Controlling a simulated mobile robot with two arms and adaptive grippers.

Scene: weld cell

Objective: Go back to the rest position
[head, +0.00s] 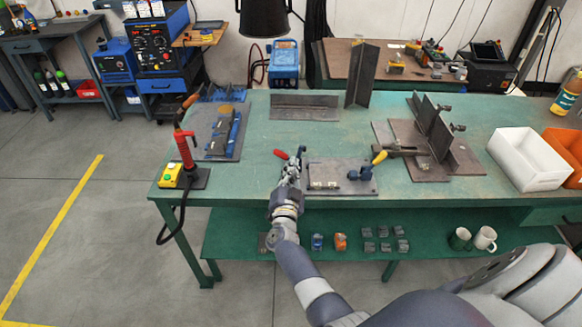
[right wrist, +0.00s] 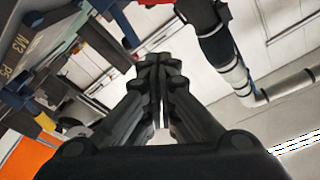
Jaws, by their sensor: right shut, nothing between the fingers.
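My right arm reaches up from the bottom of the head view to the front edge of the green table (head: 255,170). My right gripper (head: 297,156) is at the left side of a grey fixture plate (head: 322,170) and appears small from here. In the right wrist view its two dark fingers (right wrist: 160,62) come together at the tips, with nothing held between them. That view looks toward the wall and upper parts of the cell, tilted. My left gripper does not show in the head view.
The table carries a toggle clamp with a yellow handle (head: 380,157), steel angle pieces (head: 435,125), a red torch (head: 184,150) on a stand, a white bin (head: 528,160) and an orange bin (head: 567,150). Mugs (head: 485,238) and small parts stand on the lower shelf. The floor at left is clear.

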